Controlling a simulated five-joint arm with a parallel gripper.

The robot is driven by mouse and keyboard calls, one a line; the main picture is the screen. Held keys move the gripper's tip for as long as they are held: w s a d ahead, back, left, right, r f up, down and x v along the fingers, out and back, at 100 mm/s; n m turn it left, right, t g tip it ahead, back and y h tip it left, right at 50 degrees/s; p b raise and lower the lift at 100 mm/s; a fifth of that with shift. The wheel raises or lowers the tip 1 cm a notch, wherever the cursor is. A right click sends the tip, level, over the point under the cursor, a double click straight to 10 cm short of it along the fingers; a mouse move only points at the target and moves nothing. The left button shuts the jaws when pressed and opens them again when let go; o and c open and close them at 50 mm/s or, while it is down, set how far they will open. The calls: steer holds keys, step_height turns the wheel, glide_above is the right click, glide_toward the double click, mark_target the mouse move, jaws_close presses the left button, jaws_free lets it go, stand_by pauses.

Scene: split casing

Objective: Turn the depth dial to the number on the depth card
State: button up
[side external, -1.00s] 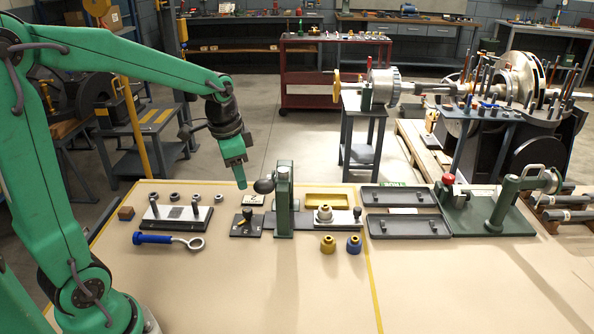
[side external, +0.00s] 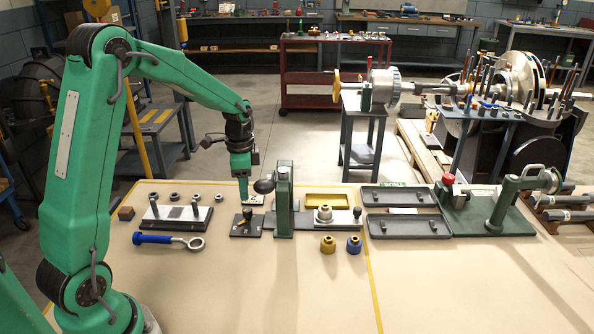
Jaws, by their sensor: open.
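The depth dial appears to be the dark square plate (side external: 240,231) with a black knob (side external: 248,214) standing on it, left of the green post. Its setting is too small to read. A small white card (side external: 257,199), likely the depth card, lies just behind the dial; its mark is partly hidden by my gripper and cannot be read. My gripper (side external: 244,202) points down, open and empty, just above and behind the knob. I cannot tell whether it touches anything; it looks apart from the knob.
The green post (side external: 284,205) with a dark ball handle (side external: 264,187) stands close to the right of my gripper. The front of the bench is clear.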

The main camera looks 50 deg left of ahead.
mark_target(247, 209)
steer(key=shift+f, duration=3.85)
steer(key=shift+c, duration=0.5)
steer(key=c, duration=0.9)
steer(key=shift+n, duration=0.8)
steer(key=o, duration=1)
